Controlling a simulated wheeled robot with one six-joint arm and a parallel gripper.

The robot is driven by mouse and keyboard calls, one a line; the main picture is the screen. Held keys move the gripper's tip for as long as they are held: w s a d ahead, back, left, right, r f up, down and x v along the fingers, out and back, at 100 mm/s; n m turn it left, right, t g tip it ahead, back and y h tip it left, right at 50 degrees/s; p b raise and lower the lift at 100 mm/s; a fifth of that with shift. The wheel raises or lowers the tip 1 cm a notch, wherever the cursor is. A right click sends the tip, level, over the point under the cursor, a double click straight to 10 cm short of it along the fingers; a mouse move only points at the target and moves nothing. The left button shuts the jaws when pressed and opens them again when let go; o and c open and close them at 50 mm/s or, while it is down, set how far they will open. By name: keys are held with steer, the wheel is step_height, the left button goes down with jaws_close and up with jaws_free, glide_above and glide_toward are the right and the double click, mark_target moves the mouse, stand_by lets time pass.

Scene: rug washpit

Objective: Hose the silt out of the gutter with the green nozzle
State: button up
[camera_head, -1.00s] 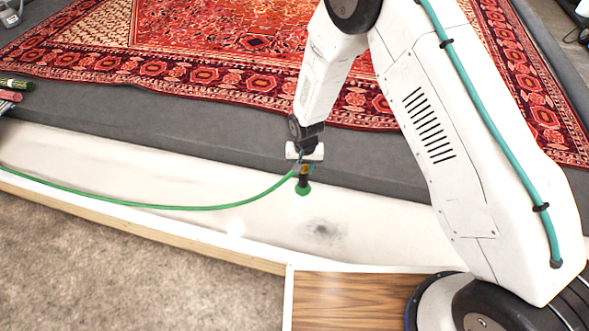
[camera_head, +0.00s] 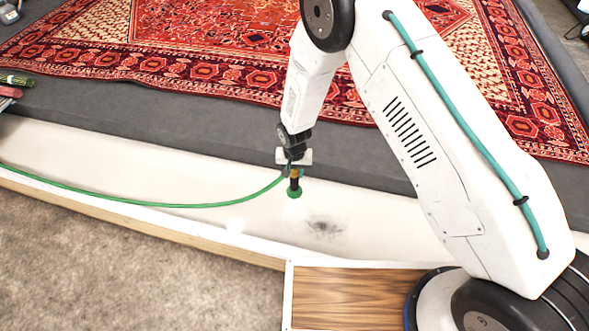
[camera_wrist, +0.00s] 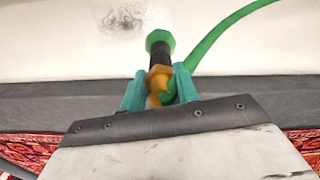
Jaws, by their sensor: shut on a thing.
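My gripper (camera_head: 294,172) is shut on the green nozzle (camera_head: 294,192), which has a green tip and an orange and dark body. It hangs tip down over the white gutter (camera_head: 140,165). In the wrist view the teal fingers (camera_wrist: 159,92) close around the nozzle's orange part, and the green tip (camera_wrist: 160,40) points to the gutter. A dark grey silt patch (camera_head: 325,228) lies on the gutter floor, to the right of and nearer than the nozzle in the head view. It also shows in the wrist view (camera_wrist: 121,20). No water is visible.
A green hose (camera_head: 150,204) runs left from the nozzle along the gutter. A patterned red rug (camera_head: 200,60) lies on the grey floor (camera_head: 140,112) behind. A wooden panel (camera_head: 345,298) with a white edge is at the front. Rolled items (camera_head: 12,90) lie far left.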

steer(key=shift+f, duration=1.3)
steer(key=s+d+r, duration=0.2)
steer(key=d, duration=1.1)
steer(key=s+d+r, duration=0.2)
steer(key=s+d, duration=0.1)
steer(key=d, duration=1)
stand_by(2.8)
steer(key=shift+s, duration=0.1)
